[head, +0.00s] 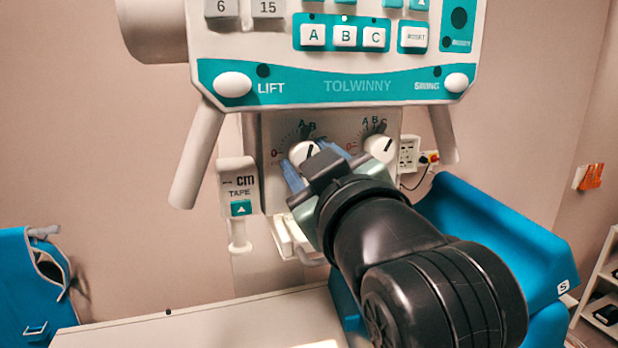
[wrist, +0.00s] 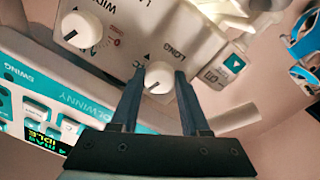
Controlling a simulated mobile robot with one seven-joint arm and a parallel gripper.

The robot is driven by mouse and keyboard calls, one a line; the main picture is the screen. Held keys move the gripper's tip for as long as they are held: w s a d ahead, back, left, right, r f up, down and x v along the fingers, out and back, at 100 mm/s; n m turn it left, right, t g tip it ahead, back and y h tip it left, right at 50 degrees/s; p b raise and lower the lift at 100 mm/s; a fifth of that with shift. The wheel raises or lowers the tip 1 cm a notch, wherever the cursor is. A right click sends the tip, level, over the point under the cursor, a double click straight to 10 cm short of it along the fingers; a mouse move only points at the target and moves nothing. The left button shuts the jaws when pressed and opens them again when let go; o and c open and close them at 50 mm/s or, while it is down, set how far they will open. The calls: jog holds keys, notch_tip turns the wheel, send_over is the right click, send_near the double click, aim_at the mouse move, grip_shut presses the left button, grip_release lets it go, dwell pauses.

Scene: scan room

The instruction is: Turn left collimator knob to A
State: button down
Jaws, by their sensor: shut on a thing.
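The left collimator knob (head: 301,151) is a round white knob with a black pointer line on the panel below the console. Its dial shows a red 0 at left and A and B above. The pointer looks roughly upward, near A and B; I cannot tell exactly which it meets. My gripper (head: 315,164) is shut on this knob, its blue fingers on either side. In the wrist view the knob (wrist: 159,75) sits between the fingertips of my gripper (wrist: 157,78), near the word LONG. The fingers and wrist hide part of the dial.
The right knob (head: 380,148) stands close beside my gripper and also shows in the wrist view (wrist: 82,29). The teal-and-white console (head: 345,88) overhangs above. A CM TAPE unit (head: 238,187) hangs at left.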

jog(key=shift+n+b, duration=0.5)
jog(key=shift+n, duration=0.4)
jog(key=shift+c, duration=1.9)
grip_release()
jog(key=b+v, duration=0.3)
jog(key=v, duration=1)
jog(key=shift+b, duration=0.35)
